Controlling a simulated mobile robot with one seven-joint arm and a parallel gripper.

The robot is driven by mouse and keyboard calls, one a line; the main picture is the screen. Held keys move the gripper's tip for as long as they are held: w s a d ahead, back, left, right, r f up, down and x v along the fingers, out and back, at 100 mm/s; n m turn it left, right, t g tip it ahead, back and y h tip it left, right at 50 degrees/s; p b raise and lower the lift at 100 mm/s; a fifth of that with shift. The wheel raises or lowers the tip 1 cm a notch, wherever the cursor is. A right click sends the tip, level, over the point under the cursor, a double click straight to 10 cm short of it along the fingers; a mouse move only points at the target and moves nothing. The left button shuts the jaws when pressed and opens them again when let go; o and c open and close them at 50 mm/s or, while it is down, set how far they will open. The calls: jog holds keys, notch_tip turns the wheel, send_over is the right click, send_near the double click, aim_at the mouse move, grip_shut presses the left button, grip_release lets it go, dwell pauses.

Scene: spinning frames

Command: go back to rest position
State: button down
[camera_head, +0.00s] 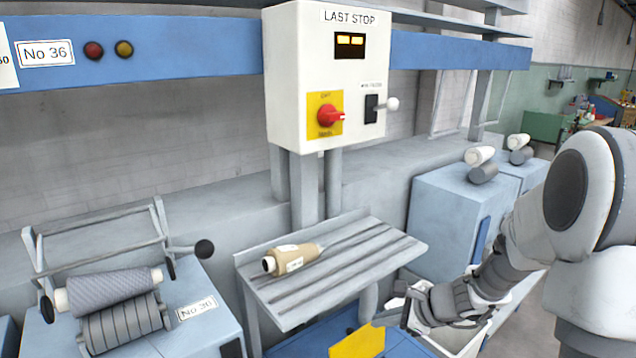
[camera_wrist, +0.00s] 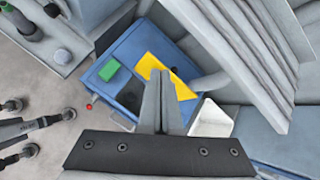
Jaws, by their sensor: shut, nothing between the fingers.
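My gripper (camera_head: 403,308) hangs at the lower right of the head view, right of and below the grooved shelf, above a blue cart and a white bin. In the wrist view my gripper (camera_wrist: 164,78) shows its two fingers together, shut and empty. The arm reaches in from the right side of the head view.
A tan bobbin (camera_head: 292,258) lies on the grooved grey shelf (camera_head: 375,268). A control box (camera_head: 300,75) with a red switch stands behind. A winder with a grey roll (camera_head: 115,288) is at left. The blue cart (camera_wrist: 128,48) carries a yellow piece (camera_wrist: 150,66) and a green block (camera_wrist: 109,70). The white bin (camera_wrist: 211,120) is beside it.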

jog(key=s+a+r+n+g, duration=0.1)
jog(key=s+a+r+n, duration=0.3)
jog(key=s+r+n, duration=0.3)
jog(key=s+d+r+n+h+p, duration=0.1)
jog(key=s+d+r+n+h, duration=0.1)
jog(key=s+r+n, duration=0.4)
jog(key=s+d+r+n+h+p, duration=0.2)
jog(key=s+r+n+h, duration=0.2)
jog(key=s+r+n, duration=0.3)
jog(key=s+n, duration=0.1)
jog(key=s, duration=0.3)
jog(key=shift+s+r, duration=0.25)
jog(key=shift+s, duration=0.15)
